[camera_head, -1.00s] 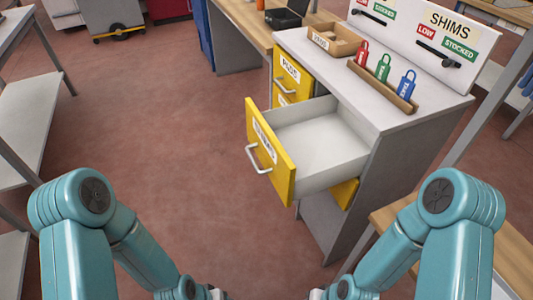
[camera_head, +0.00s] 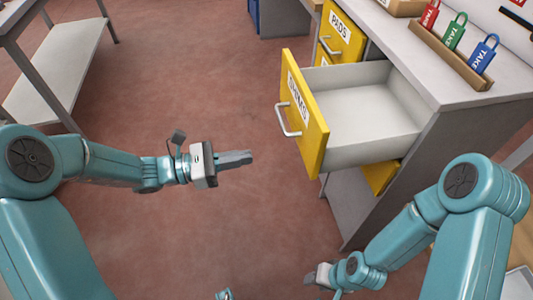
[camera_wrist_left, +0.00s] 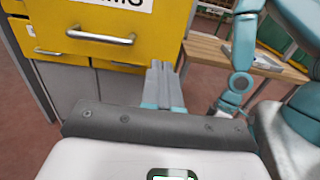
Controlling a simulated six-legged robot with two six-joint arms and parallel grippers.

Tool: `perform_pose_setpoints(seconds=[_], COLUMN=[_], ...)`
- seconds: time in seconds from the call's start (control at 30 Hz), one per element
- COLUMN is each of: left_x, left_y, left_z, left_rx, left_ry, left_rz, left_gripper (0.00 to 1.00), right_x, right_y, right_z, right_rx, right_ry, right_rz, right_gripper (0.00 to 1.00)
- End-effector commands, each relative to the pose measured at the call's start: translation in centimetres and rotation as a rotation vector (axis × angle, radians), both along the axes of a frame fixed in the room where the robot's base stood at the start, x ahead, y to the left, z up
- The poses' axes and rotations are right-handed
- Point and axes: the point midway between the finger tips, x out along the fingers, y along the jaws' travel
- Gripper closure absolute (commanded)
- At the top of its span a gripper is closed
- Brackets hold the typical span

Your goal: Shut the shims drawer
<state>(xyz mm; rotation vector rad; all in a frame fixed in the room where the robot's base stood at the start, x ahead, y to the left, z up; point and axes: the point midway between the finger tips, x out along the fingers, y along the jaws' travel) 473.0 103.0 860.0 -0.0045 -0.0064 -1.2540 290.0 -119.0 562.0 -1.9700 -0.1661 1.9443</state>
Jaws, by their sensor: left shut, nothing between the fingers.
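The shims drawer (camera_head: 306,112) has a yellow front with a "SHIMS" label and a pale handle (camera_head: 286,121). It is pulled well out of the grey cabinet (camera_head: 430,150), and its white inside looks empty. In the left wrist view the yellow front (camera_wrist_left: 160,22) and handle (camera_wrist_left: 100,36) show at the top left. My left gripper (camera_head: 245,157) is shut and empty, in front of the drawer and below the handle in the picture, apart from it. My right gripper (camera_head: 317,277) is at the bottom; whether its fingers are open is too small to tell.
A "PADS" drawer (camera_head: 341,36) sits closed beyond the open one. The cabinet top carries a wooden rack (camera_head: 452,58) with red, green and blue tags. A grey shelf unit (camera_head: 60,70) stands at the far left. The floor between is clear.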

Motion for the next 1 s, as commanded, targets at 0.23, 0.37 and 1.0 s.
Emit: perform_pose_setpoints(seconds=[0.23, 0.37, 1.0], left_x=[1.2, 2.1, 3.9], left_y=[-5.0, -7.6, -12.4], left_z=[-0.1, -0.1, -0.1], left_rx=[0.002, 0.003, 0.005], left_ry=[0.001, 0.001, 0.002], left_rz=[-0.011, -0.01, -0.003], left_gripper=[1.0, 1.0, 1.0], right_x=[0.0, 0.0, 0.0], right_y=[0.0, 0.0, 0.0], right_z=[0.0, 0.0, 0.0], right_rx=[0.0, 0.0, 0.0], right_ry=[0.0, 0.0, 0.0], right_rz=[0.0, 0.0, 0.0], right_gripper=[0.57, 0.57, 0.57])
